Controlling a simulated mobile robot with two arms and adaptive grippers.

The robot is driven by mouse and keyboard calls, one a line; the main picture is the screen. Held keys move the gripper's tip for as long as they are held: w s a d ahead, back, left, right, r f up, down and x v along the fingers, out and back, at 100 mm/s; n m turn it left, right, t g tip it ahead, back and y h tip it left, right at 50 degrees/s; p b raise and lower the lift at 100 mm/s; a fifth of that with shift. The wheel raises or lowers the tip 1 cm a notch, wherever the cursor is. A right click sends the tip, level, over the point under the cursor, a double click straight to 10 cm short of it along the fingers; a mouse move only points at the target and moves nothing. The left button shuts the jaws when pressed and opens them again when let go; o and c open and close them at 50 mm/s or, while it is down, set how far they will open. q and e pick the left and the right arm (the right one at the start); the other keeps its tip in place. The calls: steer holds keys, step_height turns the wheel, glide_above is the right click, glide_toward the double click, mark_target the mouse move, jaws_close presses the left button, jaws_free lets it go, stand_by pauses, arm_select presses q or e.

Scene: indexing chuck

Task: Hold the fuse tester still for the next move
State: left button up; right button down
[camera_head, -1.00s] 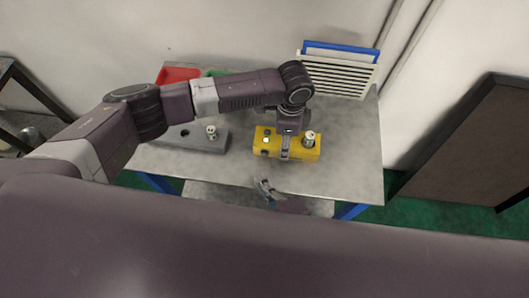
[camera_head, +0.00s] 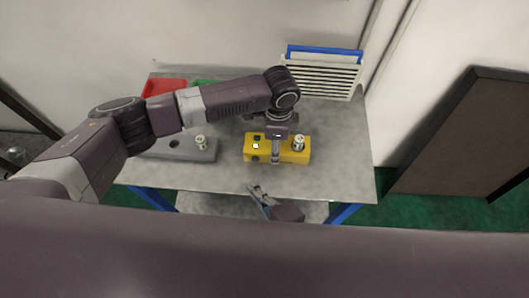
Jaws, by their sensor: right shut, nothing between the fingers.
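The fuse tester, a yellow block (camera_head: 295,156), lies on the grey table. A small pale cylinder (camera_head: 299,143) stands upright at its right end, and dark spots and a light square show on its left part. My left gripper (camera_head: 276,160) points down at the middle of the block. It overlaps the block's front face; I cannot tell whether its fingers are open or touching. My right gripper (camera_head: 255,189) is near the table's front edge, in front of the block and apart from it. It is shut and empty.
A grey block (camera_head: 190,151) with a hole and another upright cylinder (camera_head: 201,142) lies to the left. Behind are a red bin (camera_head: 164,87), a partly hidden green bin (camera_head: 207,82) and a white slotted rack (camera_head: 325,76). The table's right side is clear.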

stand_by(0.7)
arm_select(q)
steer(key=o, duration=1.4)
steer(key=shift+o, duration=0.2)
step_height(320, 180, up, 12)
